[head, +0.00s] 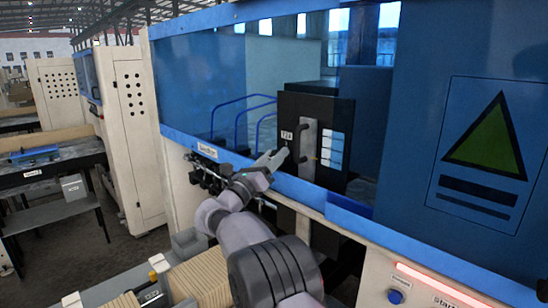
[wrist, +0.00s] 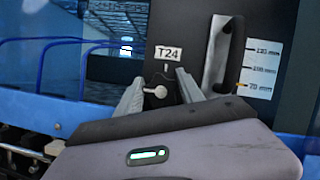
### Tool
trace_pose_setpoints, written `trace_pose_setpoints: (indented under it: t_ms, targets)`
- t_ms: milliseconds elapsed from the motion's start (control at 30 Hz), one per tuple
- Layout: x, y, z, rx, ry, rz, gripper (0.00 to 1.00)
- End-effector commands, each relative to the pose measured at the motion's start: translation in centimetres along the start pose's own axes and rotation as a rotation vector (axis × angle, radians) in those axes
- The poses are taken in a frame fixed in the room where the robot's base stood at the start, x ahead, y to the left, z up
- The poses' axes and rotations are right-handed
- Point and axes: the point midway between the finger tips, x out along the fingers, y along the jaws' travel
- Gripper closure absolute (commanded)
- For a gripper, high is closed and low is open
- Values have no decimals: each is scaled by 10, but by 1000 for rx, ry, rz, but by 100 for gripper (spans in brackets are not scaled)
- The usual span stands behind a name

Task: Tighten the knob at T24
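The T24 label (wrist: 168,53) is a white tag on a dark machine box (head: 311,108), and it also shows in the head view (head: 287,135). My gripper (wrist: 160,78) is open, with one grey finger on each side of the knob in the picture. I see no contact between fingers and knob. In the head view my gripper (head: 277,156) reaches the box front just below the label; the knob is hard to make out there.
Right of the knob is a metal plate with a black handle (wrist: 232,55), beside a white scale strip (wrist: 259,68). Blue tube rails (head: 243,115) stand left of the box. A blue ledge (head: 310,195) runs below, and a blue panel (head: 465,110) stands at right.

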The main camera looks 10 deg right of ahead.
Motion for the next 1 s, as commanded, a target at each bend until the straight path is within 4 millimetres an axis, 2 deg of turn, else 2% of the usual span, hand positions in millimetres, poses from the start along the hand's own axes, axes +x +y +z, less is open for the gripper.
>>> trace_pose_setpoints:
  t_ms: [33, 100, 467, 1000]
  targets:
    - [0, 0, 0, 0, 0, 0, 83]
    - [0, 0, 0, 0, 0, 0, 96]
    - [-2, 1, -3, 75, 1, -31, 96]
    - [0, -3, 1, 473, 2, -195, 96]
